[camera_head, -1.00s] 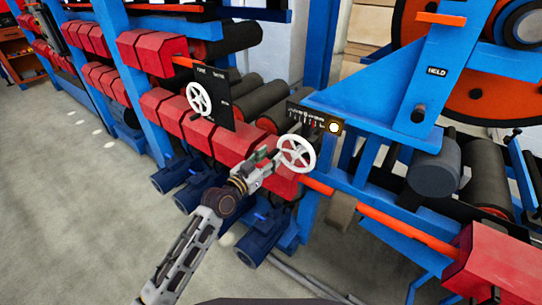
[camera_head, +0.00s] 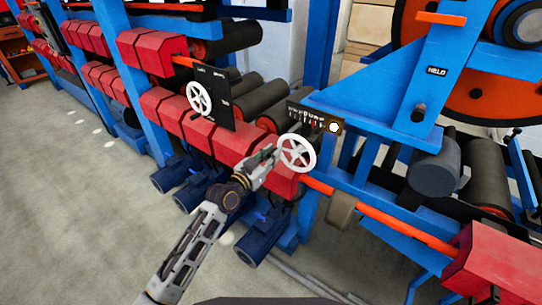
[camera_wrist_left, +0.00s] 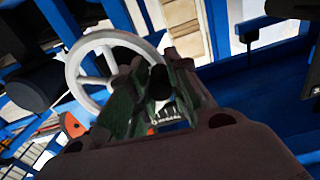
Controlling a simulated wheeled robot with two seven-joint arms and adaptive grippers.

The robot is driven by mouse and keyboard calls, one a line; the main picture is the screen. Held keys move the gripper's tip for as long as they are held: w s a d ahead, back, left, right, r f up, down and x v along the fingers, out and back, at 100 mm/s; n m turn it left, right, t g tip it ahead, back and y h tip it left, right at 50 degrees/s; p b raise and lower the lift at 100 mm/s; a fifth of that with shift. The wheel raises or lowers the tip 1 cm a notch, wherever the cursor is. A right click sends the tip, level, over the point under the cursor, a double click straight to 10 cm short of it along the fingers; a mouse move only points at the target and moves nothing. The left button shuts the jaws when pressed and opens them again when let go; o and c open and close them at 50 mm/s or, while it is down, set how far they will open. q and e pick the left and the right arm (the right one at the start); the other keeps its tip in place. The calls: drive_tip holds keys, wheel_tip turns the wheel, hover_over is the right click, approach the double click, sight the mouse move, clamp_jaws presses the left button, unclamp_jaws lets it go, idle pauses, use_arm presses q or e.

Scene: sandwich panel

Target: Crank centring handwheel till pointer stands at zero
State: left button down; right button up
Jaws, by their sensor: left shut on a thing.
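The white spoked centring handwheel (camera_head: 297,153) stands below the scale plate, at the middle of the head view. It also shows in the left wrist view (camera_wrist_left: 104,72), behind and left of my fingers. The dark scale plate (camera_head: 314,117) has white marks and a small red pointer (camera_head: 313,124) right of the plate's middle; its exact reading is too small to tell. My left gripper (camera_head: 273,154) is at the wheel's left side, shut on the handwheel's crank knob. The dark knob (camera_wrist_left: 158,80) shows between the green-padded fingers in the wrist view. My right gripper is not in view.
A second white handwheel (camera_head: 199,98) on a black panel stands to the left. Red guard blocks (camera_head: 228,141) and dark rollers lie behind my left arm. A lit round lamp (camera_head: 334,127) sits at the scale's right end. Blue motors (camera_head: 262,240) stand below; open grey floor lies left.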

use_arm(q)
drive_tip(key=shift+f, duration=0.1)
idle(0.3)
drive_tip(key=s+d+f+n+p, duration=0.3)
drive_tip(key=s+d+f+n, duration=0.1)
drive_tip(key=n, duration=1.2)
drive_tip(key=shift+d+f+n, duration=0.4)
drive_tip(key=shift+d+f, duration=0.3)
drive_tip(key=shift+f, duration=0.25)
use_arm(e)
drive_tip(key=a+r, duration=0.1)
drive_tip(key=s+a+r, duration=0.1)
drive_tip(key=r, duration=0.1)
use_arm(q)
drive_tip(key=c, duration=1.3)
unclamp_jaws()
drive_tip(key=shift+r, duration=0.1)
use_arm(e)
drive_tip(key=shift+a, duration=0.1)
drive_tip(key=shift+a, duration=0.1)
